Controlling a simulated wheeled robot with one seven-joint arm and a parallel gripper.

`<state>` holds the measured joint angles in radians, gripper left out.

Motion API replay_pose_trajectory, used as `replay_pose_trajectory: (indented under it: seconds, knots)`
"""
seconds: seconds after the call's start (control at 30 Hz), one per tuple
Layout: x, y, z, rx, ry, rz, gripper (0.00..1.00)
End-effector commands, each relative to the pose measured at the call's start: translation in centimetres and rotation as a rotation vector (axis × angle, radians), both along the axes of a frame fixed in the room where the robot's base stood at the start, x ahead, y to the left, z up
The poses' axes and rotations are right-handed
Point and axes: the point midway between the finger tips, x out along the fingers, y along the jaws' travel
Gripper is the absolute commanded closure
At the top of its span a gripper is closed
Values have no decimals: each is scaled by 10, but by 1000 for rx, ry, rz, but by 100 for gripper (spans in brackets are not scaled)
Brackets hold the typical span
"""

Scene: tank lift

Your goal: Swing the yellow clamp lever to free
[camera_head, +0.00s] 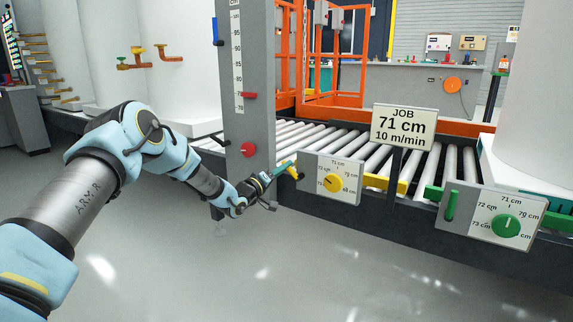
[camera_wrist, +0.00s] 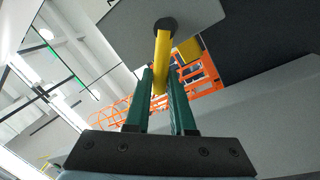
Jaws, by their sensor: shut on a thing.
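The yellow clamp lever (camera_wrist: 163,62) hangs from a dark round pivot on a grey panel in the wrist view. My gripper (camera_wrist: 161,88) has its two green fingers on either side of the lever's free end and is shut on it. In the head view my gripper (camera_head: 283,171) reaches the lever (camera_head: 292,170) at the left edge of the grey box (camera_head: 313,167) with the yellow dial (camera_head: 332,183). The lever is small there and partly hidden by the fingers.
A grey post (camera_head: 248,100) with a scale and a red knob stands just behind my gripper. A JOB 71 cm sign (camera_head: 404,127) stands right of the yellow dial. A second box with a green dial (camera_head: 506,225) and green lever is farther right. Rollers (camera_head: 300,140) run behind. The floor in front is clear.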

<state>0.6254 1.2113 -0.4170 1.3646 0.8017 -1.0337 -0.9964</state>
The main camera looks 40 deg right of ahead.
Motion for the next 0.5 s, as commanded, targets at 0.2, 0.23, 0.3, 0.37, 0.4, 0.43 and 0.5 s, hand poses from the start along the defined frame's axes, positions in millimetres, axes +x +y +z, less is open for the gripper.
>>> replay_pose_trajectory:
  seconds: [0.2,0.23,0.3,0.37,0.4,0.43,0.5]
  knots:
    - [5,2,-10,-41,159,2,100]
    - [6,2,-11,-44,178,2,100]
    - [7,2,-13,-55,216,2,100]
    - [7,3,-14,-62,243,3,100]
    - [8,3,-15,-66,260,2,100]
    - [8,3,-16,-69,271,2,100]
    - [8,3,-17,-74,293,2,100]
